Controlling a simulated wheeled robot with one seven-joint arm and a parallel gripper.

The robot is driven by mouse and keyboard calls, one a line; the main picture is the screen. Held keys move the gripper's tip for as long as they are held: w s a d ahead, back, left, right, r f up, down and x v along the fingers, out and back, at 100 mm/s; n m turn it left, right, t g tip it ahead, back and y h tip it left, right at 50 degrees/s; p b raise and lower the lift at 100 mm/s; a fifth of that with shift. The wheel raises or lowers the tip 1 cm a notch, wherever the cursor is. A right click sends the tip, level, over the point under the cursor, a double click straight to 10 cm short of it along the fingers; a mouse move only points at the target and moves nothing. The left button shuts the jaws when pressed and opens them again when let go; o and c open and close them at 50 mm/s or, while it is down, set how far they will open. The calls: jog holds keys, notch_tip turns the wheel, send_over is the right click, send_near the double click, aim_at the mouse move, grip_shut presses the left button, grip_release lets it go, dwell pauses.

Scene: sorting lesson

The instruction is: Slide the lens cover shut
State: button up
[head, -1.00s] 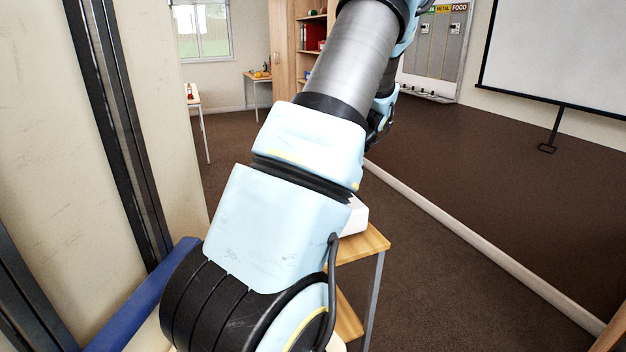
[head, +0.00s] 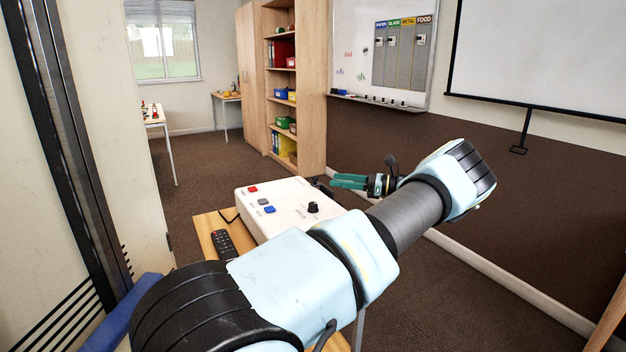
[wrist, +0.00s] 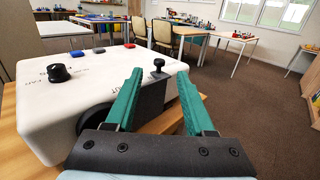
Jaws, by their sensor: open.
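The white projector (head: 272,205) stands on a small wooden table, and its white casing fills the left of the wrist view (wrist: 40,115). In the wrist view a round dark lens (wrist: 95,119) shows on its front face, partly hidden behind my gripper's mount. A dark grey plate, seemingly the lens cover (wrist: 151,98), lies to the right of the lens, with a small black knob (wrist: 158,65) at its top. My gripper (wrist: 160,72) is open, its green fingertips on either side of the knob in the picture. Contact cannot be told. In the head view my gripper (head: 338,181) is beside the projector's far right corner.
The projector's top has red (head: 253,189), grey and blue buttons and a black dial (head: 313,207). A remote (head: 223,243) lies on the wooden table (head: 207,228). A bookshelf (head: 297,110) and a whiteboard (head: 350,60) stand beyond. The carpet on the right is open.

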aim_at(315, 178)
jog(key=a, duration=0.2)
jog(key=w+a+p, duration=0.1)
jog(key=a, duration=0.2)
jog(key=a+p, duration=0.1)
jog(key=a, duration=0.2)
jog(key=shift+w, duration=0.25)
grip_shut()
dwell(1.0)
